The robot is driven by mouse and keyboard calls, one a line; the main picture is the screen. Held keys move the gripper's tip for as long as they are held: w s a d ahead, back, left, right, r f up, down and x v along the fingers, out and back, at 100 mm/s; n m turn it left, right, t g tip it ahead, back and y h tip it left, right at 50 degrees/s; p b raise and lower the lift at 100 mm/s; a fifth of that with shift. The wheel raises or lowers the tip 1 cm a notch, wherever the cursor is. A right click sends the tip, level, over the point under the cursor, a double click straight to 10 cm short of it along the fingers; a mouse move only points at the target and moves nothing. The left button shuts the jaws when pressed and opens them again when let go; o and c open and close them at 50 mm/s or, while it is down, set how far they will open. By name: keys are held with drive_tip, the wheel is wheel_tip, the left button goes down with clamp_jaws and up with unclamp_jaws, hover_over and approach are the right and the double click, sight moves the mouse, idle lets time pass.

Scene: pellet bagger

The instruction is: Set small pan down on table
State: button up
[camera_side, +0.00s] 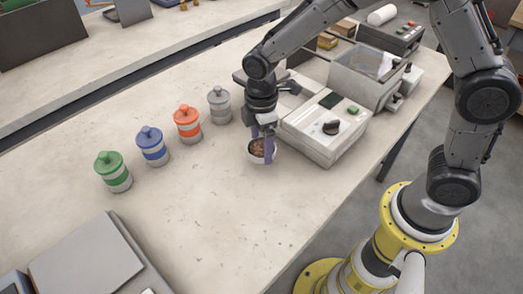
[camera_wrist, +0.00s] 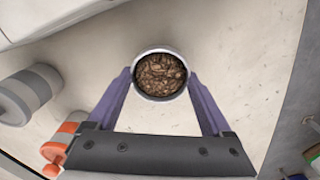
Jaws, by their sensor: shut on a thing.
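The small pan (camera_side: 252,154) is a light round cup filled with brown pellets. My gripper (camera_side: 264,146) is shut on it, with one purple finger on either side. In the wrist view the pan (camera_wrist: 160,97) sits between the two fingertips of my gripper (camera_wrist: 160,85), and its pellets show from above. The pan is upright, just in front of the scale. Whether its bottom touches the table (camera_side: 200,220) or hangs slightly above it, I cannot tell.
A scale with a dark knob (camera_side: 325,132) stands close to the right of the pan. Canisters with grey (camera_side: 219,105), orange (camera_side: 188,126), blue (camera_side: 152,147) and green (camera_side: 113,172) lids line up to the left. The table in front and left of the pan is clear.

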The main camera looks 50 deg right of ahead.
sight(262, 152)
drive_tip(key=shift+f, duration=1.5)
drive_tip(key=shift+f, duration=0.2)
drive_tip(key=o, duration=1.1)
drive_tip(key=s+d+r+m+t, duration=0.1)
drive_tip(key=s+d+r+m, duration=0.1)
drive_tip(key=r, duration=0.7)
drive_tip(key=s+d+r+m+t, duration=0.1)
drive_tip(key=s+d+r, duration=0.1)
drive_tip(key=r, duration=0.7)
drive_tip(key=s+d+r+m+t, duration=0.1)
drive_tip(key=s+d+m, duration=0.1)
drive_tip(key=s, duration=0.3)
drive_tip(key=s+d+m+t, duration=0.1)
drive_tip(key=s+d+m, duration=0.2)
drive_tip(key=s+m, duration=0.2)
drive_tip(key=s+d+r+m+t, duration=0.1)
drive_tip(key=s+d+m, duration=0.2)
drive_tip(key=s, duration=0.3)
drive_tip(key=shift+s+r+m+t, duration=0.3)
drive_tip(key=shift+r, duration=0.05)
